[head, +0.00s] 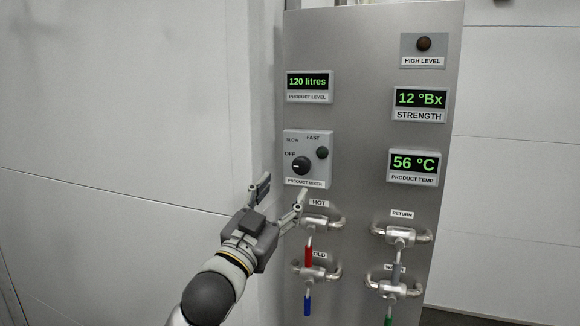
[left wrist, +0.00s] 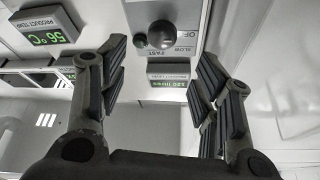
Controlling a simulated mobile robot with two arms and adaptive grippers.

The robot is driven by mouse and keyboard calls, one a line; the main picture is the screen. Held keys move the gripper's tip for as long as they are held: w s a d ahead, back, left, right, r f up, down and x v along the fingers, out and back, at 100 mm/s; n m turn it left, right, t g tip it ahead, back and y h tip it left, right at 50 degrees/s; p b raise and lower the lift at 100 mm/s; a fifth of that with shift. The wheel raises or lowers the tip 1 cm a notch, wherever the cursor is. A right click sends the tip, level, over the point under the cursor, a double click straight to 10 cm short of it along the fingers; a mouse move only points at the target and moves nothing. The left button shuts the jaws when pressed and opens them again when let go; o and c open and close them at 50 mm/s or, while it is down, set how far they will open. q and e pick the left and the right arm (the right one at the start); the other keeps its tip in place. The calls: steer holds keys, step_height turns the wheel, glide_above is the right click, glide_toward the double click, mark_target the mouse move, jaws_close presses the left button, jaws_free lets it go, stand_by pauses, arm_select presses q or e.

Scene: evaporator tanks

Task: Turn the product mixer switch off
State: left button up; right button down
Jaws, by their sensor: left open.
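The product mixer panel (head: 318,172) is a light plate on the steel cabinet, with OFF, SLOW and FAST labels. Its round black knob (head: 302,166) has a small pale mark on its left side; the exact setting is too small to tell. A dark round lamp (head: 322,152) is right of the knob. My left gripper (head: 284,190) is open and empty, just below and left of the panel. In the left wrist view the knob (left wrist: 160,34) is ahead, between the spread fingers (left wrist: 160,82), and apart from them. My right gripper is not in view.
Below the panel are the hot valve (head: 316,222) with a red handle and the cold valve (head: 310,270) with a blue one, close to my left gripper. Displays for product level (head: 308,86), strength (head: 420,104) and temperature (head: 413,166) surround the panel. The wall at left is bare.

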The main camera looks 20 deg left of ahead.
mark_target(300, 169)
arm_select(q)
steer(key=p+x, duration=0.1)
steer(key=x, duration=0.3)
steer(key=p+x, duration=0.2)
steer(key=x, duration=0.2)
steer(key=shift+w+a+f+p, duration=0.15)
steer(key=shift+w+a+p, duration=0.05)
steer(key=shift+p, duration=0.1)
steer(key=shift+w+d, duration=0.1)
steer(key=shift+w, duration=0.4)
steer(key=c, duration=1)
steer(key=shift+n+y+b, duration=0.35)
steer(key=shift+n+y, duration=0.25)
steer(key=shift+n, duration=0.3)
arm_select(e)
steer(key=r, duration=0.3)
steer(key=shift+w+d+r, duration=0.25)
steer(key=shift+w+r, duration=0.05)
